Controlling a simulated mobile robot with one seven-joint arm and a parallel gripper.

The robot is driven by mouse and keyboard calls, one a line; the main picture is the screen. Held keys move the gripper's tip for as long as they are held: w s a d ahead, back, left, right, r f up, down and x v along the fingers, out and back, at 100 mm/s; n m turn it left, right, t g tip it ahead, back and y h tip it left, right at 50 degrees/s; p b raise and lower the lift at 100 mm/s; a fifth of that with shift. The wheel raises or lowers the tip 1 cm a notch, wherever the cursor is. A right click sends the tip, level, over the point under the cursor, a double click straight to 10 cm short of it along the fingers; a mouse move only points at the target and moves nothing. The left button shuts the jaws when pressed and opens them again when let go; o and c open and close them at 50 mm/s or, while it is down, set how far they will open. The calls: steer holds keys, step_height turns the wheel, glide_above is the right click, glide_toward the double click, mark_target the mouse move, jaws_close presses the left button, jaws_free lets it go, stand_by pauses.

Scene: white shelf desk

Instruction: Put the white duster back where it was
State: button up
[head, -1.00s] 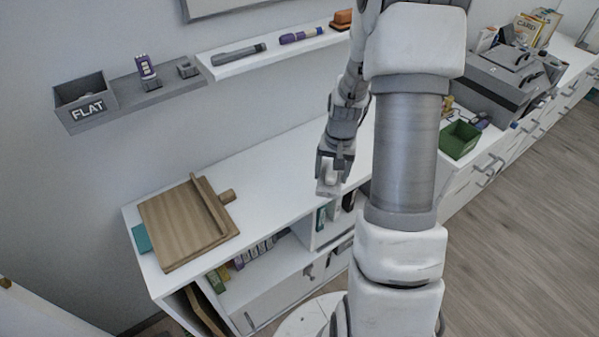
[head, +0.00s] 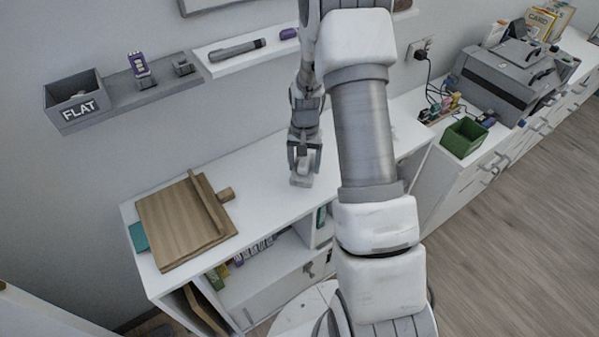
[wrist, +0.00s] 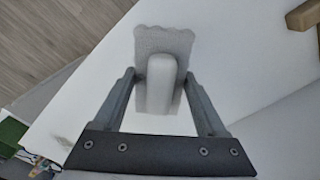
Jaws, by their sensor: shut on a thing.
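The white duster (wrist: 163,45) has a pale handle block and a grey, wavy-edged head. It sits between the two fingers of my gripper (wrist: 160,76) in the wrist view, and my gripper is shut on its handle. In the head view my gripper (head: 304,152) points down over the white desk top (head: 262,165), with the duster (head: 301,180) under it. I cannot tell whether the duster touches the desk top or hangs just above it.
A brown wooden board (head: 180,228) lies on the desk at left. A green bin (head: 464,137) stands at right. The desk's middle is clear.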

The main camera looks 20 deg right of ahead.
mark_target(300, 173)
steer(key=shift+w+a+f, duration=0.4)
steer(key=shift+w+f, duration=0.05)
steer(key=shift+w, duration=0.2)
steer(key=shift+f, duration=2.1)
steer(key=o, duration=1.2)
steer(key=shift+o, duration=0.2)
steer(key=shift+r, duration=0.1)
